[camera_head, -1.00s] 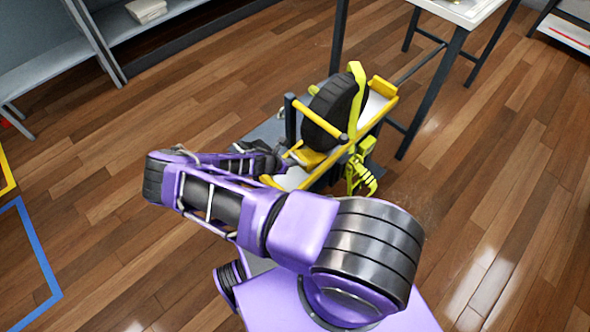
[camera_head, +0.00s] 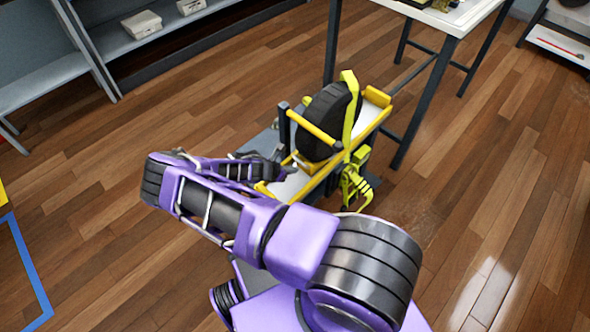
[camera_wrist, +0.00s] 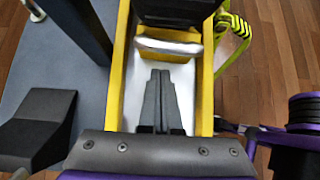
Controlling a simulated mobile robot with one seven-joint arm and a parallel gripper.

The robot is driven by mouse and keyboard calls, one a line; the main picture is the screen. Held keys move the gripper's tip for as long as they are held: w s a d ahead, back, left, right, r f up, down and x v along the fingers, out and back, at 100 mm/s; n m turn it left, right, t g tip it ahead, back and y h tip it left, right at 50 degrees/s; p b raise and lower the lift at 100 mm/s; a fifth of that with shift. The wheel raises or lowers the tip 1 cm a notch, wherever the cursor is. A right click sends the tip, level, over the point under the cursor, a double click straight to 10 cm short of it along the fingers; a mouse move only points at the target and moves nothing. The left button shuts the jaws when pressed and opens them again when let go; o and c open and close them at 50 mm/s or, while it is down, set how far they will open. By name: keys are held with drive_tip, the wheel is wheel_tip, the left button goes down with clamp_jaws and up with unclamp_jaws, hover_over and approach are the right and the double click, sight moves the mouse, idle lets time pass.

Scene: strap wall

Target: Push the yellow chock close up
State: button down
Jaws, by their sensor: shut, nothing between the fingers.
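The yellow chock (camera_wrist: 168,42) lies across the pale tray between yellow rails (camera_wrist: 115,70), with a bright, light-coloured face towards my gripper. Beyond it is the black tyre (camera_wrist: 176,8); I cannot tell whether they touch. My gripper (camera_wrist: 160,74) is shut and empty over the tray, its tips pointing at the chock with a small gap seen from above. In the head view the tyre (camera_head: 326,122) stands upright in the tray with a yellow-green strap (camera_head: 349,110) over it. The chock (camera_head: 303,163) is mostly hidden there behind my arm and a yellow bar.
A dark post (camera_head: 284,125) carries the yellow bar (camera_head: 312,127) beside the tyre. Loose yellow-green strap and buckle (camera_head: 354,185) hang at the tray's right. A table (camera_head: 440,18) stands behind, a grey shelf (camera_head: 160,35) at the back left.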

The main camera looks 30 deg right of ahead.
drive_tip(key=p+v, duration=0.2)
drive_tip(key=v, duration=0.9)
drive_tip(key=shift+a+f, duration=0.35)
